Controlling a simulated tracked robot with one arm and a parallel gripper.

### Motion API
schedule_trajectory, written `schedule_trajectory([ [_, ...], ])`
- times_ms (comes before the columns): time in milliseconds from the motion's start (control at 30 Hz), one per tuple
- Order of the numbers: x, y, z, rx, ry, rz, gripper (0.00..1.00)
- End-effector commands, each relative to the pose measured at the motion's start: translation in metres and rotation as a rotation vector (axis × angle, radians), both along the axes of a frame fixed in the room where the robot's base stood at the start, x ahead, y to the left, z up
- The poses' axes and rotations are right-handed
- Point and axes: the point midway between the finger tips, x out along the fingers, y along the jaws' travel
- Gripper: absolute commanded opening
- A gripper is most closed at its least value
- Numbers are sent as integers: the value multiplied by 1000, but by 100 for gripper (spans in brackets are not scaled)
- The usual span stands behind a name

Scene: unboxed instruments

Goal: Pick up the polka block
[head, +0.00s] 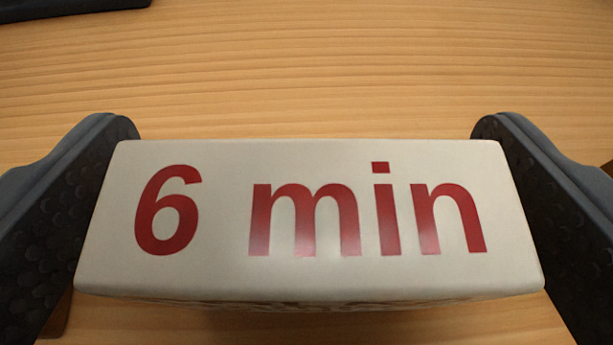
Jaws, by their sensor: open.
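A white block (310,275) with "6 min" in red letters on its face fills the middle of the head view. Its near lower edge shows a thin patterned strip, too narrow to make out. No polka dots can be made out on the face that shows. My gripper (305,145) is open, with one dark textured finger on the left of the block and one on the right. The block lies between the fingers, very close to both; I cannot tell whether they touch it. The block's underside is hidden.
A light wooden surface (300,70) lies around and beyond the block, and is clear straight ahead. A dark flat object (60,8) is cut off at the top left.

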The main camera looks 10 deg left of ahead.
Motion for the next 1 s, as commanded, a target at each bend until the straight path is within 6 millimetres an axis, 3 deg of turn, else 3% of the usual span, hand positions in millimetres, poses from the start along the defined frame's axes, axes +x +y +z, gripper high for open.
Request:
schedule_trajectory([
  [167,0,0,0,0,0,0,93],
  [333,0,0,0,0,0,-1,48],
  [367,0,0,0,0,0,-1,44],
  [733,0,-1,2,0,0,-1,44],
  [1000,0,-1,25,1,-3,-1,44],
])
